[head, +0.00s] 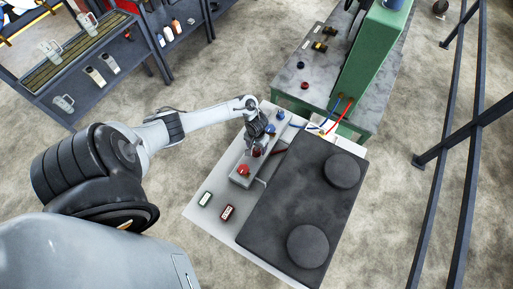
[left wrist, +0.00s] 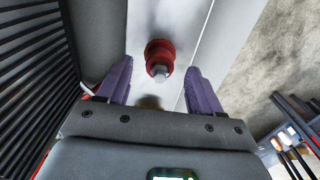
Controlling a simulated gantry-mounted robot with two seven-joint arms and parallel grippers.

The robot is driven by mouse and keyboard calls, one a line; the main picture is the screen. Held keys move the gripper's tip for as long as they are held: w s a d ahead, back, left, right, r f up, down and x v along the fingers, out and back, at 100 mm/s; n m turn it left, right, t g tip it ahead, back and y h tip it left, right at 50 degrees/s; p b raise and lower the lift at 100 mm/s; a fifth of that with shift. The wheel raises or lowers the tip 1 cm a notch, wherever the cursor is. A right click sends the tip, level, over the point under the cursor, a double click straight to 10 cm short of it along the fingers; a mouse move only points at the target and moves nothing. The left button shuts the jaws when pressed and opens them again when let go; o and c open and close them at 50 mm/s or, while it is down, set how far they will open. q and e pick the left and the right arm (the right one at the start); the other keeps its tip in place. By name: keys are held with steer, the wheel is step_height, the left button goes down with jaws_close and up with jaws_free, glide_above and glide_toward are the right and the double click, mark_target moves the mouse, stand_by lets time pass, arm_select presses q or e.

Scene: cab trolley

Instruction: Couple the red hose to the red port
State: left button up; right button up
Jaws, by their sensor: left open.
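A red fitting (head: 243,170) stands on a long grey block (head: 240,182) on the trolley, and a blue fitting (head: 281,115) is at the block's far end. My left gripper (head: 256,140) is above the middle of the block, beside a second small dark red part (head: 257,151). In the left wrist view my left gripper (left wrist: 156,88) has its purple fingers apart. A red fitting with a grey tip (left wrist: 160,57) shows beyond and between the fingertips; I cannot tell whether it is port or hose end. The red hose (head: 339,117) hangs from the green cabinet towards the trolley, its end unclear.
A black box (head: 290,205) with two round discs fills the trolley's right side. Two small labels (head: 205,199) (head: 228,213) lie at the trolley's front left. A green cabinet (head: 370,60) stands behind; railings are right.

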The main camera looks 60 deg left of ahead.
arm_select(q)
step_height(320, 180, up, 9)
steer(key=shift+f+p, duration=0.2)
steer(key=shift+p, duration=0.85)
steer(key=o, duration=0.6)
steer(key=shift+o, duration=0.2)
steer(key=shift+r, duration=0.1)
step_height(320, 180, up, 9)
steer(key=p, duration=0.8)
